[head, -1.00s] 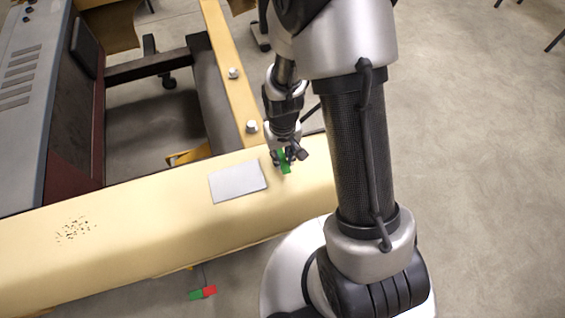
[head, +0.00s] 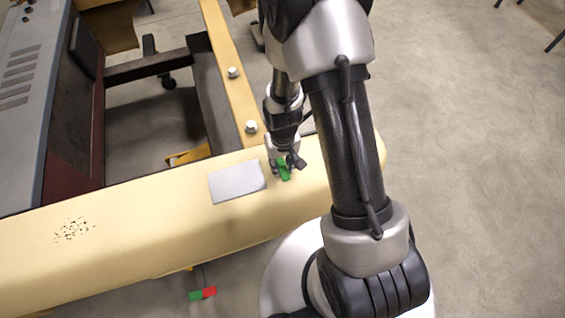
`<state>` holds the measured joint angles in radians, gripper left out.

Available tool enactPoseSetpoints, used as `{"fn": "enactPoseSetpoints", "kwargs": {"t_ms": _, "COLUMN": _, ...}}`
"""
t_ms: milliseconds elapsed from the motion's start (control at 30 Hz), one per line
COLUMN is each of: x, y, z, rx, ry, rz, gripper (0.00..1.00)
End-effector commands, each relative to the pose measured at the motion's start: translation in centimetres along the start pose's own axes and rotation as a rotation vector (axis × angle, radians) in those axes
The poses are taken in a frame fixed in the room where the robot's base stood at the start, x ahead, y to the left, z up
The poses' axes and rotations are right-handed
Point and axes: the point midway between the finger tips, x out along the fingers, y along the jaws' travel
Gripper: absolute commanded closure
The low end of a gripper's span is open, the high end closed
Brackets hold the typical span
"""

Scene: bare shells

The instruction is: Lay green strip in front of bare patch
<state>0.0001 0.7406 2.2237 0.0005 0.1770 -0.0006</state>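The green strip (head: 284,171) is between the fingers of my gripper (head: 285,165), which looks shut on it. The strip is tilted and close over the cream padded beam (head: 150,235), to the right of a flat pale grey rectangle (head: 236,182) on the beam's top. Whether the strip touches the beam cannot be told. No patch is labelled; the grey rectangle is the plainest patch beside my gripper. My arm hides part of the beam's right end.
A dark speckled area (head: 73,229) marks the beam's left part. A green and red piece (head: 203,293) is below the beam's front edge. A yellow rail (head: 232,72) with white knobs runs back from the beam. A grey machine (head: 25,95) stands at left. Open floor (head: 470,150) lies right.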

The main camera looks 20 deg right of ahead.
Motion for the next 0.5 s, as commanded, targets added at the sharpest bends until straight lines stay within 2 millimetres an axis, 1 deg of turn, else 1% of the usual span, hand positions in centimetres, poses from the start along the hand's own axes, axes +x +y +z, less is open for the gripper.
{"fn": "enactPoseSetpoints", "kwargs": {"t_ms": 33, "x": -0.03, "y": 0.0, "z": 0.0, "rx": 0.0, "ry": 0.0, "rz": 0.0, "gripper": 0.66}}
{"fn": "enactPoseSetpoints", "kwargs": {"t_ms": 133, "x": -0.03, "y": 0.0, "z": 0.0, "rx": 0.0, "ry": 0.0, "rz": 0.0, "gripper": 0.59}}
{"fn": "enactPoseSetpoints", "kwargs": {"t_ms": 400, "x": -0.04, "y": 0.0, "z": 0.0, "rx": 0.0, "ry": 0.0, "rz": 0.0, "gripper": 0.59}}
{"fn": "enactPoseSetpoints", "kwargs": {"t_ms": 500, "x": -0.34, "y": 0.0, "z": 0.0, "rx": 0.0, "ry": 0.0, "rz": 0.0, "gripper": 0.59}}
